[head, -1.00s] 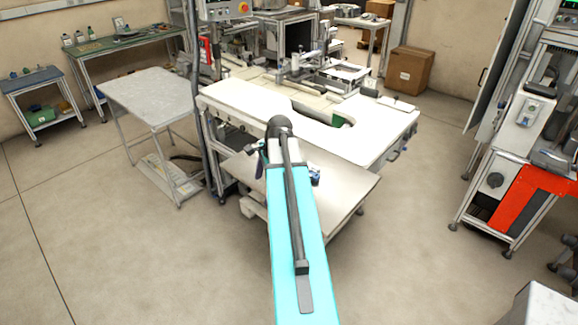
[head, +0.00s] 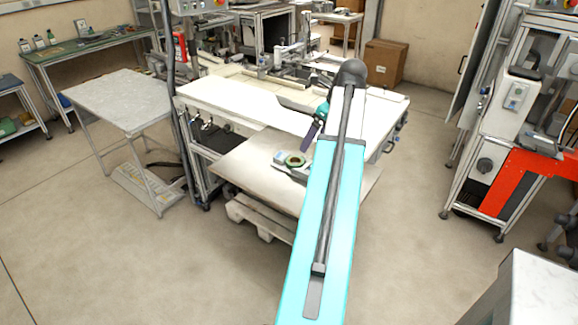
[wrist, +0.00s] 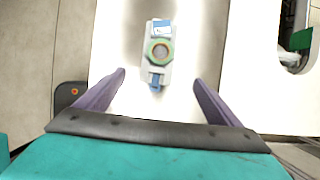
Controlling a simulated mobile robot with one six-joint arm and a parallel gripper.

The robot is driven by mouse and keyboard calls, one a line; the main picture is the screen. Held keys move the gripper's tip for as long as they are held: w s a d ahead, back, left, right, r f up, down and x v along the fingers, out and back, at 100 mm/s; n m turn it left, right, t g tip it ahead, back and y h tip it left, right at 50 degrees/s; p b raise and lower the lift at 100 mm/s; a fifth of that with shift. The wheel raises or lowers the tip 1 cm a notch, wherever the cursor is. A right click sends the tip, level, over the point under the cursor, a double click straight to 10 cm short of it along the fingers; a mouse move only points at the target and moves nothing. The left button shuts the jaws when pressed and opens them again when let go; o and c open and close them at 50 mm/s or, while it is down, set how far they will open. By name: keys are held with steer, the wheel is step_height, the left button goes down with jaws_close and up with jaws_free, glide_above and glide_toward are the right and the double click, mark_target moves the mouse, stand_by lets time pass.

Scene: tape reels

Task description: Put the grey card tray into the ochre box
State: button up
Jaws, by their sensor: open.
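A small light grey tray (wrist: 148,71) lies on the low pale table. It carries a green ring-like reel (wrist: 160,51) and small blue and white pieces. In the head view the tray (head: 300,173) shows just left of my arm, partly hidden by it. My gripper (wrist: 160,79) is open and empty, its two purple fingers apart, with the tray ahead of and between the fingertips in the wrist view. In the head view one purple finger (head: 311,134) shows above the table. I cannot make out a box that is clearly ochre.
The low table (head: 240,166) stands against a larger white workbench (head: 235,108). A brown carton (head: 385,62) stands on the floor behind. A grey side table (head: 118,95) is to the left, a machine with a red panel (head: 530,172) to the right. Floor is free at front left.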

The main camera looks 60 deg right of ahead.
steer(key=shift+w+a, duration=0.15)
steer(key=shift+w, duration=0.1)
steer(key=p, duration=0.2)
glide_above(300, 163)
steer(key=s, duration=0.2)
steer(key=shift+f, duration=4)
steer(key=shift+w+a+f, duration=0.1)
steer(key=shift+p+x, duration=1.25)
steer(key=shift+x, duration=1.3)
steer(key=shift+c, duration=0.5)
steer(key=c, duration=1.2)
